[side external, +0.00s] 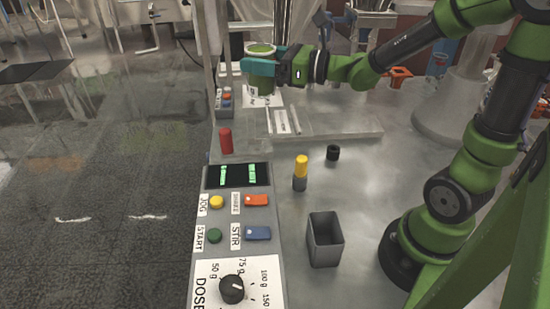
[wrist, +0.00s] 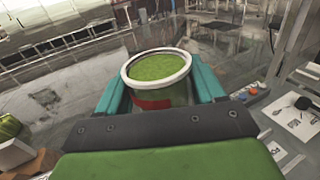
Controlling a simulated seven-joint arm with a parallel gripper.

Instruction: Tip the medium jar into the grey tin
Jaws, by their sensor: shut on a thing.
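My gripper (side external: 256,68) is shut on a jar (side external: 262,50) at the back of the bench. In the wrist view, the jar (wrist: 158,88) has a pale rim, a red patch on its side and green powder inside. It stands roughly upright between the teal fingers, with the powder near its rim. The grey tin (side external: 325,240) is an open square box at the front of the bench. It stands well away from the jar, nearer the camera. The inside bottom of the tin is hard to see.
A yellow-topped grey cylinder (side external: 300,172) and a small black cap (side external: 332,153) stand between the tin and the back platform (side external: 350,122). A control panel (side external: 237,220) with buttons, switches and a dose dial runs along the left edge, with a red post (side external: 225,140) behind.

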